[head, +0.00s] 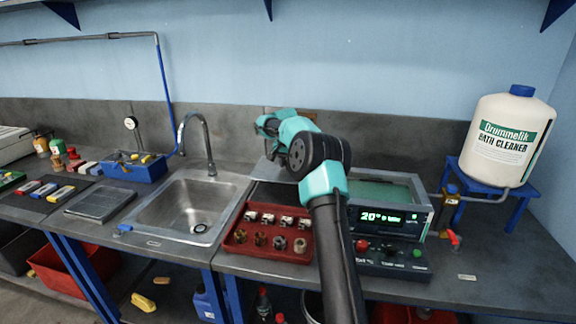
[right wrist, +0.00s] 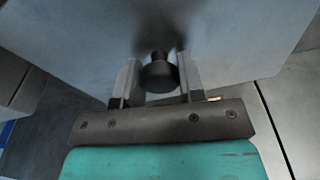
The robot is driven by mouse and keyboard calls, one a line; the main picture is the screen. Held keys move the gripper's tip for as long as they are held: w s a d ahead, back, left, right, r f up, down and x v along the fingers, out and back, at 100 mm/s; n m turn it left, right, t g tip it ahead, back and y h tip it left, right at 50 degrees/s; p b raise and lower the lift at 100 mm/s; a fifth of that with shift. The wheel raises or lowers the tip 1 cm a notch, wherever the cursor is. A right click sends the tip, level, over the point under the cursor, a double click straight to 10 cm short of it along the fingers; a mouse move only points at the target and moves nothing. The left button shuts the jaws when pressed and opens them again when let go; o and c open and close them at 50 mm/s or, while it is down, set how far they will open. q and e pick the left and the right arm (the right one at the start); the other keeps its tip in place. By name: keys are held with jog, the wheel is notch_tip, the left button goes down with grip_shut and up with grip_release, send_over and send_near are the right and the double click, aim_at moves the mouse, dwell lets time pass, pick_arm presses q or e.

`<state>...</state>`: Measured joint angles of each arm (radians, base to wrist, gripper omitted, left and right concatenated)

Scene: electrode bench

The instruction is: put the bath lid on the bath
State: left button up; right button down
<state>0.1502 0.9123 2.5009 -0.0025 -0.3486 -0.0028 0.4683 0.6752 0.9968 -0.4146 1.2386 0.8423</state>
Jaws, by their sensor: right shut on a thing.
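The bath (head: 412,186), a box with greenish liquid and a lit green display on its front, stands right of centre in the head view. Its top is open, and my right arm crosses its left part. The bath lid (right wrist: 230,40) is a wide grey plate with a dark knob, filling much of the right wrist view. My right gripper (right wrist: 158,76) is shut on the knob. In the head view part of the lid (head: 265,171) shows left of the bath, behind my arm; its height above the bench is unclear. My left gripper is not in view.
A red tray (head: 240,246) of small metal parts sits in front. A sink (head: 190,205) with a tap lies to the left. A white cleaner jug (head: 500,140) on a blue stand (head: 520,200) and a red-handled tap (head: 454,240) are right of the bath.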

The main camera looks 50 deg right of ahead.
jog(key=shift+r, duration=1.45)
